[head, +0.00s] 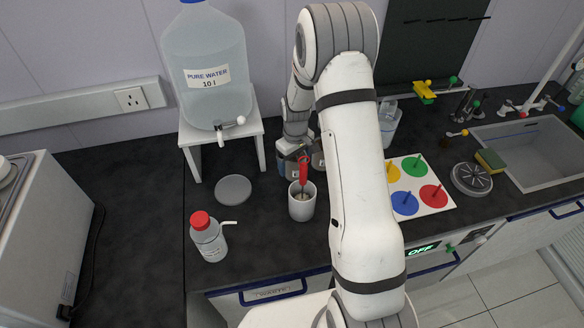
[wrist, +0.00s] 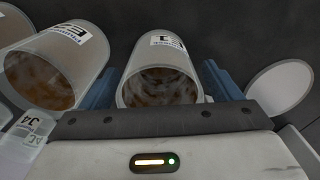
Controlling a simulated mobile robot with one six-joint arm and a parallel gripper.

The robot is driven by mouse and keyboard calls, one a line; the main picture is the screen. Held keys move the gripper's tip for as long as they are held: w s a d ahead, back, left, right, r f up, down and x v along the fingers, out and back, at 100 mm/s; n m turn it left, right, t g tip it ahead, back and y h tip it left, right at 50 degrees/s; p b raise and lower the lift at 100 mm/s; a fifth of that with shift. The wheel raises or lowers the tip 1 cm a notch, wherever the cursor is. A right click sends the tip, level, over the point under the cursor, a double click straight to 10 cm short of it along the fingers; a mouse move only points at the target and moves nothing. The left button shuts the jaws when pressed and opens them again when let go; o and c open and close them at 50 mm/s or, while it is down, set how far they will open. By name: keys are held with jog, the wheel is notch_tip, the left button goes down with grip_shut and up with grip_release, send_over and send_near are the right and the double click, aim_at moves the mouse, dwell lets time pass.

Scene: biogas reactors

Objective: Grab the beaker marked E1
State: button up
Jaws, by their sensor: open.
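The beaker marked E1 (wrist: 160,62) stands in the middle of the wrist view, a clear vessel with a white label and brown residue inside. My gripper (wrist: 156,85) is open, with one blue finger on each side of this beaker. Whether the fingers touch its wall cannot be told. A second, similar beaker (wrist: 60,65) is to the left, outside the left finger; its label is only partly readable. In the head view my gripper (head: 291,165) is low over the counter behind the white cup, and the beakers there are mostly hidden by my arm and the cup.
A white cup (head: 302,208) with a red-handled tool stands just in front of my gripper. A grey disc (head: 233,189) lies to its left. A red-capped bottle (head: 208,238), a water jug on a stand (head: 222,134) and a colored-peg board (head: 432,203) are around it.

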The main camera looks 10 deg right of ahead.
jog(key=shift+c, duration=0.3)
jog(key=c, duration=1)
jog(key=shift+c, duration=0.2)
jog(key=shift+r, duration=0.1)
